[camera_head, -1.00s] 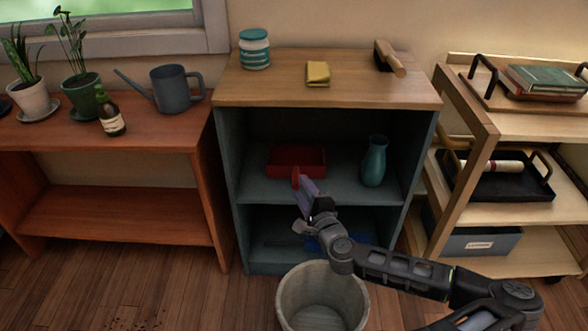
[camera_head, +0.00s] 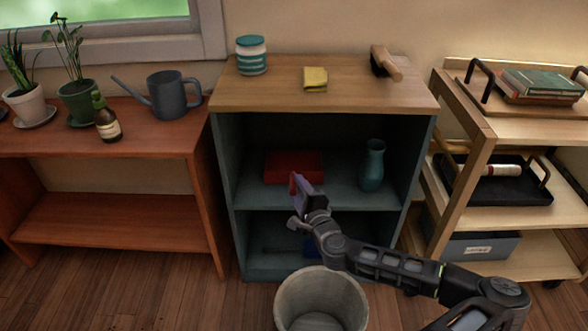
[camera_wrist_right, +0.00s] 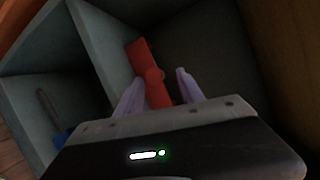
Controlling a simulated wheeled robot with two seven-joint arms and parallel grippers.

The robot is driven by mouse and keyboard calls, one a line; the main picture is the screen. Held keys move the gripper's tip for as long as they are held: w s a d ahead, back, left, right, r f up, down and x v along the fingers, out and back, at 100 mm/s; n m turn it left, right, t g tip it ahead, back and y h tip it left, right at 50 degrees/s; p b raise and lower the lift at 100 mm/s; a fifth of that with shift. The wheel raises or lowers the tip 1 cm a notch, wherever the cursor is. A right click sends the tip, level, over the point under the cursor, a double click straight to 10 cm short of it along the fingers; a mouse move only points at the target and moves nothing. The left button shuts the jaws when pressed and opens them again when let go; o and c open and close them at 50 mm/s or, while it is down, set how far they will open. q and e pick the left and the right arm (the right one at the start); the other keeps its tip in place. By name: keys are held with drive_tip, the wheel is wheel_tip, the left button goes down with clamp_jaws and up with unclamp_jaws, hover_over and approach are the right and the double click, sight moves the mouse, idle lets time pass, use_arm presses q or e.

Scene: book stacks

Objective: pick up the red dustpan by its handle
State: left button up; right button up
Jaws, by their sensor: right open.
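The red dustpan (camera_head: 292,166) lies on the middle shelf of the blue-grey cabinet, left of a teal vase. Its handle points toward the front; in the right wrist view the red handle (camera_wrist_right: 157,93) shows between my two pale fingers. My right gripper (camera_head: 303,187) is open at the shelf's front, with its fingers on either side of the handle. I cannot tell whether they touch it. In the wrist view the gripper (camera_wrist_right: 158,86) hides the near end of the handle. My left gripper is out of view.
The teal vase (camera_head: 372,166) stands right of the dustpan. The wooden cabinet top (camera_head: 350,95) is above, and a blue item (camera_head: 311,246) lies on the lower shelf. A wooden cart (camera_head: 465,190) is at the right.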

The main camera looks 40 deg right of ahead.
sight(293, 179)
drive_tip(key=x, duration=0.2)
drive_tip(key=b+x, duration=0.1)
drive_tip(key=x, duration=0.2)
drive_tip(key=shift+s+f, duration=0.1)
drive_tip(key=shift+f, duration=0.1)
drive_tip(key=shift+c, duration=0.3)
clamp_jaws()
drive_tip(key=shift+r, duration=0.15)
idle(1.1)
